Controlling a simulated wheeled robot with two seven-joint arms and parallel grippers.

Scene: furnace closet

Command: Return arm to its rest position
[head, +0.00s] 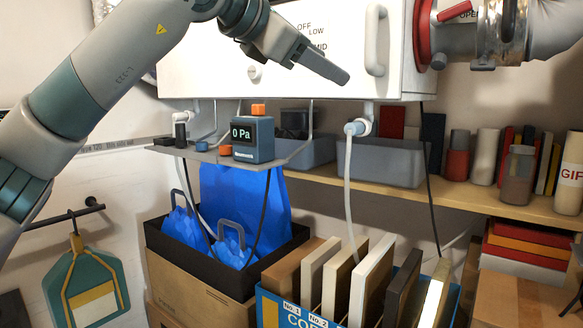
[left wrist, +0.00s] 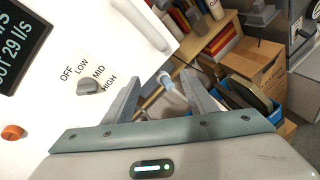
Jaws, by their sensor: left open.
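My left arm (head: 90,90) comes in from the left, raised across the upper left of the head view. Its left gripper (head: 318,66) is in front of the white furnace cabinet (head: 205,78) and covers part of its OFF-LOW-MID label. In the left wrist view the left gripper (left wrist: 164,88) has its two fingers apart with nothing held between them. The cabinet's dial (left wrist: 90,86) shows just left of the fingers in that view; I cannot tell whether they touch the cabinet. My right gripper is not in view.
A shelf tray under the cabinet holds a 0 Pa gauge (head: 252,138). A white handle (head: 376,40) and a duct with a red flange (head: 426,35) are to the right. Below are a box with blue bags (head: 235,245) and a blue crate (head: 300,308). A hook rail (head: 60,215) is at left.

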